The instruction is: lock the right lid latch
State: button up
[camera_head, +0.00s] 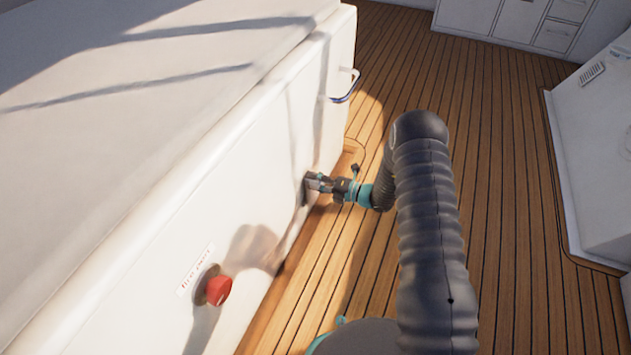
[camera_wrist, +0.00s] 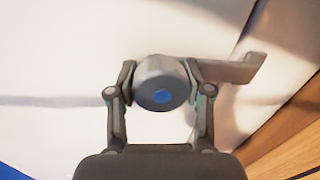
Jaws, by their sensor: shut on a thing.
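The right lid latch (camera_wrist: 160,85) shows in the wrist view as a round grey knob with a blue centre. A flat grey lever (camera_wrist: 232,71) sticks out from it to the right and ends in a bent tip. My gripper (camera_wrist: 158,92) is shut on the round knob, one finger on each side. In the head view my gripper (camera_head: 320,184) is at the white hatch side (camera_head: 285,130), low down near the floor. There the latch is mostly hidden by the fingers.
A red knob (camera_head: 217,290) with a label sits on the hatch side at the lower left. A handle (camera_head: 347,88) sticks out near the far corner. The wooden floor (camera_head: 510,150) is clear to the right, up to a white cabinet (camera_head: 600,150).

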jog(key=shift+s+a, duration=0.1)
jog(key=shift+s, duration=0.05)
jog(key=o, duration=1.2)
jog(key=v, duration=1.2)
